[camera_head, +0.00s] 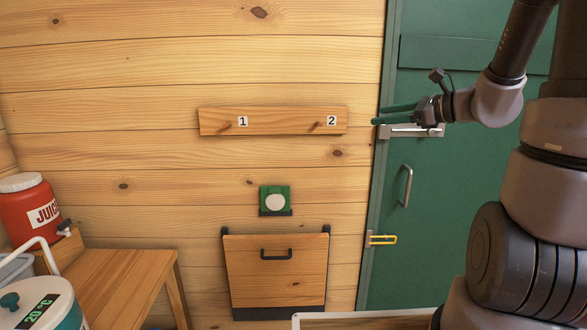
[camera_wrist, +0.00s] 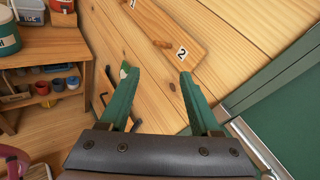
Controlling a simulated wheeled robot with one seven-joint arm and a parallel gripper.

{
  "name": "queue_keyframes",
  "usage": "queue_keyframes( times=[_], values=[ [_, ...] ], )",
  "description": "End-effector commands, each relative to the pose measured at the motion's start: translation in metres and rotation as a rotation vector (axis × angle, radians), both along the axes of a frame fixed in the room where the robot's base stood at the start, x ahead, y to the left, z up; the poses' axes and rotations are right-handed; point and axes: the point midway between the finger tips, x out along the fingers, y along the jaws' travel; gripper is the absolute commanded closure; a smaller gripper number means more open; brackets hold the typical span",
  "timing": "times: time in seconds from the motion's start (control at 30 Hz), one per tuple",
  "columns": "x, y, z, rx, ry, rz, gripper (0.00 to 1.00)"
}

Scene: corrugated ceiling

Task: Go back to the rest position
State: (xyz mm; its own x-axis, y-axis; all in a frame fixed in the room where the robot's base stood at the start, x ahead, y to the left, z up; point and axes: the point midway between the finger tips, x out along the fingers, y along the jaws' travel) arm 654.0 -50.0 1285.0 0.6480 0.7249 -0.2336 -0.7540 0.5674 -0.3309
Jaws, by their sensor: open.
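My gripper (camera_head: 376,115) is at the upper right in the head view, in front of the left edge of the green door (camera_head: 432,80). Its two green fingers point left and hold nothing. In the wrist view my gripper (camera_wrist: 155,78) shows its two fingers spread well apart, with bare wooden wall between and beyond them. The peg board (camera_head: 275,120), with pegs labelled 1 and 2, is to the left of the fingertips. The board (camera_wrist: 165,30) also shows in the wrist view, apart from the fingers. No rest position is marked in view.
The door has a silver bolt (camera_head: 410,131), a handle (camera_head: 407,186) and a yellow latch (camera_head: 382,239). A wooden flap (camera_head: 275,270) and a green button box (camera_head: 275,190) are on the wall. A red juice cooler (camera_head: 28,205) stands left, by a wooden bench (camera_head: 115,280).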

Motion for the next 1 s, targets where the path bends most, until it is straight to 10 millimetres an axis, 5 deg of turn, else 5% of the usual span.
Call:
queue_keyframes(
  times=[0.03,0.17,0.4,0.7,1.0],
  values=[
    [-0.024,0.023,0.007,-0.119,-0.036,0.110,0.36],
    [-0.082,0.054,0.006,-0.445,-0.121,0.360,0.36],
    [-0.158,0.040,0.008,-1.090,-0.354,0.683,0.36],
    [-0.184,-0.003,0.038,-1.614,-0.581,0.801,0.36],
    [-0.186,-0.008,0.042,-1.668,-0.601,0.809,0.36]
  ],
)
